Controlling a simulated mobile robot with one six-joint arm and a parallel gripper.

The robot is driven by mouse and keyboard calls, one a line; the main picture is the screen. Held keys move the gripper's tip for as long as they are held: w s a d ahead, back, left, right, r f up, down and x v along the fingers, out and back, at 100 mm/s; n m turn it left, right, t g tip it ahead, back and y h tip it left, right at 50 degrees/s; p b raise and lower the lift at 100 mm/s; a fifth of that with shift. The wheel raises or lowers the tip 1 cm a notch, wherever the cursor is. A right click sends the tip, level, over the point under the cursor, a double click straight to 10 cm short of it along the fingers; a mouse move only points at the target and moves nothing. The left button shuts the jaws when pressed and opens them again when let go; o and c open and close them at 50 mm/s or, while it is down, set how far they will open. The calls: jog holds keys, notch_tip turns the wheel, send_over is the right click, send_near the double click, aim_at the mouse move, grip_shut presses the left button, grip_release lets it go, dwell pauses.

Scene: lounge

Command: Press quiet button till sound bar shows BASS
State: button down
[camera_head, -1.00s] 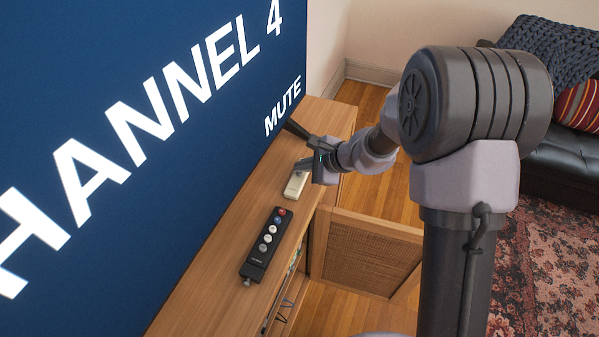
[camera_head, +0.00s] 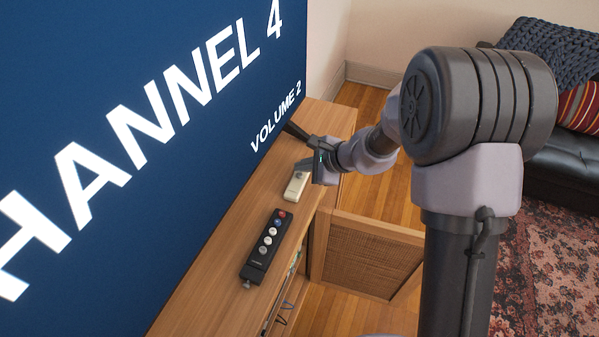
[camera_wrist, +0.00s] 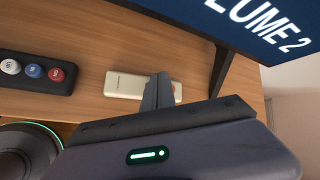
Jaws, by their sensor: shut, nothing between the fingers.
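A small cream remote (camera_head: 295,188) lies on the wooden cabinet; it also shows in the wrist view (camera_wrist: 124,86). My gripper (camera_head: 304,164) is shut and empty, with its fingertips (camera_wrist: 160,78) over the remote's far end. The fingers partly hide that end, where a bit of orange shows. I cannot tell whether they touch it. A black remote (camera_head: 264,243) with red, blue and pale buttons lies nearer; its red-button end shows in the wrist view (camera_wrist: 38,72). The big blue screen (camera_head: 150,140) reads "VOLUME 2" below large "CHANNEL 4" lettering. I see no button labelled quiet and cannot identify a sound bar.
The cabinet top (camera_head: 203,298) is clear around the remotes. A dark screen foot (camera_wrist: 221,72) stands beyond the cream remote. A woven cabinet door (camera_head: 371,257) hangs open on the right. A black sofa (camera_head: 565,160) and a patterned rug (camera_head: 555,260) are farther right.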

jog(key=shift+r, duration=0.35)
notch_tip(320, 180, up, 5)
jog(key=p, duration=0.3)
jog(key=shift+f+p, duration=0.1)
jog(key=shift+p, duration=0.25)
dwell(1.8)
jog(key=s+d+r+n, duration=0.3)
jog(key=s+r+n, duration=0.4)
jog(key=s+r, duration=0.9)
jog(key=s+d+n+h, duration=0.2)
jog(key=s+d, duration=0.2)
jog(key=s, duration=0.3)
jog(key=s+d+n+h, duration=0.3)
jog(key=s+d, duration=0.1)
jog(key=s, duration=0.3)
jog(key=shift+s+d+r, duration=0.25)
jog(key=shift+d+r, duration=0.05)
jog(key=shift+r, duration=0.15)
